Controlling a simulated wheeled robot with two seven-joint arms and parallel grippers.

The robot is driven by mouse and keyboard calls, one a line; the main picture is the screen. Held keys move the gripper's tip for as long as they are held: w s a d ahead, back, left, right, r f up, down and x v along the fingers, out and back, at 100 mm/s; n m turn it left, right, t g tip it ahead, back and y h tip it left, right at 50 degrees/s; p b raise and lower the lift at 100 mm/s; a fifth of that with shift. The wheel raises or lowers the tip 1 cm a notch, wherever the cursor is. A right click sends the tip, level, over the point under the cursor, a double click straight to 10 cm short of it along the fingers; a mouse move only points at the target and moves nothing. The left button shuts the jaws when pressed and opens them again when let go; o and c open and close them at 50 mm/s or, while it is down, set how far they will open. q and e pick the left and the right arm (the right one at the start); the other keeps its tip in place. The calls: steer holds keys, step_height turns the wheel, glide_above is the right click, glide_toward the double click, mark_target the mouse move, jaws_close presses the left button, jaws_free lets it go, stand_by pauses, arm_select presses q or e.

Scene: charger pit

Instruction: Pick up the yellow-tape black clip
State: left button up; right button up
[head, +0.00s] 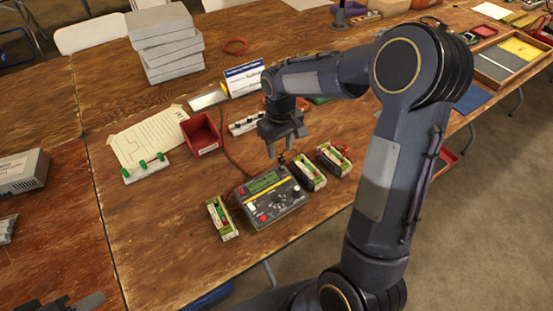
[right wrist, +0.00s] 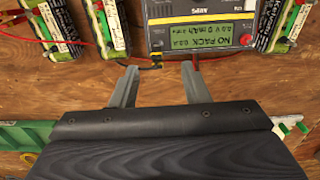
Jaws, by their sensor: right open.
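The yellow-tape black clip (right wrist: 156,60) is at the end of a black lead beside the charger's edge in the right wrist view. It also shows, small and dark, in the head view (head: 281,159). My right gripper (right wrist: 158,70) is open, with its fingertips on either side of the clip; whether they touch it I cannot tell. In the head view my right gripper (head: 276,150) hangs fingers-down just behind the charger (head: 270,196). The charger's screen reads NO PACK. My left gripper (head: 75,303) shows partly as a dark shape at the bottom left edge; its jaws are unclear.
Battery packs stand left (head: 222,218) and right (head: 308,172) of the charger, with another (head: 333,160) farther right. A red lead (right wrist: 196,66) runs near my right fingertip. A red bin (head: 200,136), paper sheet (head: 130,140) and green-clip strip (head: 146,168) lie left.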

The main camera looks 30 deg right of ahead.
mark_target(282, 156)
steer(key=f, duration=0.4)
steer(key=shift+s+d+f, duration=0.1)
steer(key=shift+d+f, duration=0.1)
steer(key=shift+f, duration=0.2)
steer(key=c, duration=0.9)
